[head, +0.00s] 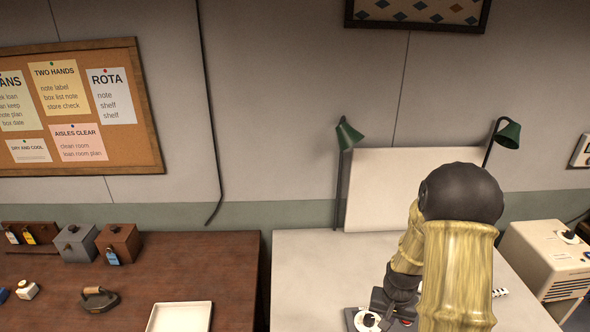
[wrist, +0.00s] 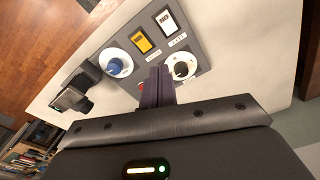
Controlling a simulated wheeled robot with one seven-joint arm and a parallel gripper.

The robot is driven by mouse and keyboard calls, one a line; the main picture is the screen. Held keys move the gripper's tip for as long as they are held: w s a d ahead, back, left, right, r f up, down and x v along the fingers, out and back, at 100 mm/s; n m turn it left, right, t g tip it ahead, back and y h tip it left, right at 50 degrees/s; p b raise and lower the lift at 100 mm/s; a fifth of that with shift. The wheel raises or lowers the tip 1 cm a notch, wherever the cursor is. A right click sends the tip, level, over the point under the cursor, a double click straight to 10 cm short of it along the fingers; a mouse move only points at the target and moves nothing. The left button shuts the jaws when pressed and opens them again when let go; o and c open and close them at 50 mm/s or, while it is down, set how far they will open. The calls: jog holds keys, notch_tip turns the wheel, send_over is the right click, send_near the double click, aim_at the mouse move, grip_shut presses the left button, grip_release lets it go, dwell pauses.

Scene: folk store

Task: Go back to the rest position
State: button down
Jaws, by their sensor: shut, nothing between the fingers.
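My gripper (wrist: 158,82) is shut and empty in the wrist view, its fingers together over the lower edge of a grey control panel (wrist: 196,50). The panel carries a blue knob (wrist: 115,62), a dark knob on a white dial (wrist: 181,68), a yellow switch (wrist: 140,41) and a white switch (wrist: 167,22). A bit of red shows beside the fingers, partly hidden by them. In the head view my bent arm reaches down over the white table (head: 310,262), and part of a white dial (head: 368,322) shows beside it. My fingertips are not clear there.
A black device (wrist: 75,95) stands beside the panel. Two green lamps (head: 348,134) (head: 508,134) flank a white board (head: 385,175) behind my arm. A cream machine (head: 545,260) is at the right.

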jog(key=s+a+r+n+t+b, duration=0.1)
jog(key=s+a+r+n+b, duration=0.2)
jog(key=s+a+r, duration=0.6)
notch_tip(320, 180, up, 2)
jog(key=s+n, duration=0.1)
jog(key=s, duration=0.1)
jog(key=shift+s+a+r+t, duration=0.15)
jog(key=shift+s+r+t, duration=0.05)
jog(key=shift+s+t, duration=0.2)
jog(key=shift+w, duration=0.15)
dwell(0.6)
